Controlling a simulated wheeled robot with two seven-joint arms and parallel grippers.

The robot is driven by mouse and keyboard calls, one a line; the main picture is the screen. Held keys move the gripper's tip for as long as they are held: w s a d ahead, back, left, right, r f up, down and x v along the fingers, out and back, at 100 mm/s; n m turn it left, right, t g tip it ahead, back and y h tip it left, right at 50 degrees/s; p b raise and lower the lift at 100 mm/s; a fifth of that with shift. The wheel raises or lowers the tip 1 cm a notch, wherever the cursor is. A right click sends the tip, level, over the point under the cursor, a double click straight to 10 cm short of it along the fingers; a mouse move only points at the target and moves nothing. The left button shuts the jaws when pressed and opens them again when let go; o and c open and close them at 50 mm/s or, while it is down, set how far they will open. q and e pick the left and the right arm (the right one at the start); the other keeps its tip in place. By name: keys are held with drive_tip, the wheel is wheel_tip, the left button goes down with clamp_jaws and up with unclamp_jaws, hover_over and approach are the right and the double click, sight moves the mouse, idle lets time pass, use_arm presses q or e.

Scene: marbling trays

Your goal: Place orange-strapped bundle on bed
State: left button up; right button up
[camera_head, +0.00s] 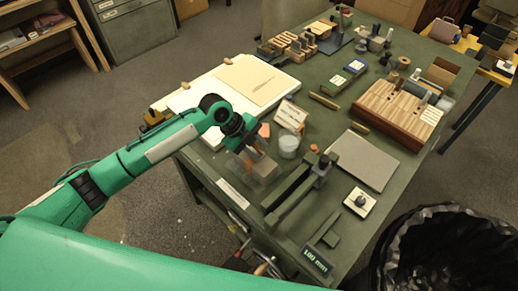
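My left gripper (254,160) reaches in from the left and points down over the near left part of the green table (325,215). A small brown block with orange on it (265,169), which looks like the orange-strapped bundle, is at its fingertips. The fingers partly hide it, and I cannot tell whether they are closed on it or whether it rests on the table. A dark long-railed fixture (292,192) lies just right of the gripper. A flat grey plate (363,160) lies further right. I cannot tell which of these is the bed. My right gripper is not in view.
A white cup (289,147) and a small sign card (291,116) stand close behind the gripper. A wooden slotted block (398,112) is at the right. A dark display reading about 100 mm (316,261) is at the near edge. A black-lined bin (425,250) stands at the lower right.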

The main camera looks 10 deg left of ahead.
use_arm(q)
drive_tip(key=b+v, duration=0.1)
drive_tip(key=v, duration=0.9)
drive_tip(key=shift+a+r, duration=0.2)
drive_tip(key=shift+r, duration=0.15)
